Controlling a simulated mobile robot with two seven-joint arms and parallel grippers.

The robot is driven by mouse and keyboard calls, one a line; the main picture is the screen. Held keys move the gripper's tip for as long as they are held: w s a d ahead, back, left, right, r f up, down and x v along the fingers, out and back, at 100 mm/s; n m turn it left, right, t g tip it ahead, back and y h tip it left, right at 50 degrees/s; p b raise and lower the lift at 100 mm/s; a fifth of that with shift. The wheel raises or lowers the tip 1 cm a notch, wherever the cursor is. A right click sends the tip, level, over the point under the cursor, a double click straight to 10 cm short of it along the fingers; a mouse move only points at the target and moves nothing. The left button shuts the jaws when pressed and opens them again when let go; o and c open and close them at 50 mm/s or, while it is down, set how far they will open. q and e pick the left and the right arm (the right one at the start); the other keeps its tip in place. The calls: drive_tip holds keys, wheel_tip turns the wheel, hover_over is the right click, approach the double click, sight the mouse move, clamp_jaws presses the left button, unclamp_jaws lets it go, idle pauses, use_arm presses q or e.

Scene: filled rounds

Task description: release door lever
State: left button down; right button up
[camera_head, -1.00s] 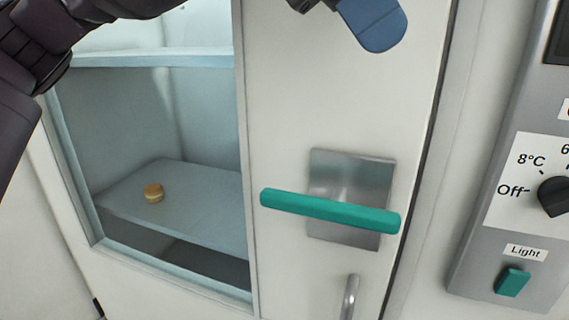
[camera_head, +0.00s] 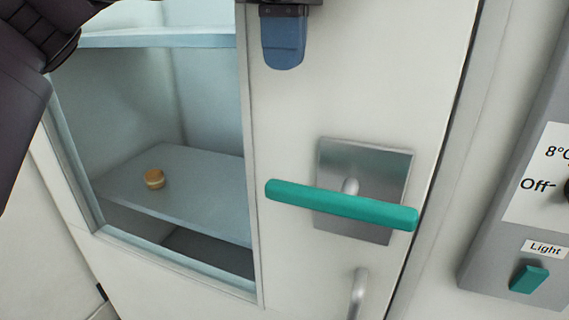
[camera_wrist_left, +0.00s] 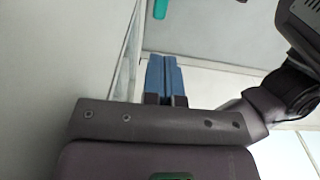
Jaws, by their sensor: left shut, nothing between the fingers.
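The green door lever (camera_head: 340,205) sits across a square metal plate (camera_head: 395,165) on the white door (camera_head: 300,120). It lies near level, with its right end slightly lower. My left gripper (camera_head: 283,62) is above the lever and to its left, in front of the door, apart from the lever. Its blue fingers (camera_wrist_left: 163,76) are closed together with nothing between them in the left wrist view. A green end, likely of the lever, shows at the top of that view (camera_wrist_left: 161,9). My right gripper is not in view.
A curved metal handle (camera_head: 358,294) is below the plate. The door's window shows a shelf (camera_head: 200,170) with a small round golden item (camera_head: 154,179). At right, a grey panel (camera_head: 490,262) carries a dial and a green light switch (camera_head: 529,279).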

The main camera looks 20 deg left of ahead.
sight(285, 183)
use_arm(q)
wheel_tip(285, 183, down, 14)
drive_tip(key=shift+b, duration=0.6)
idle(0.5)
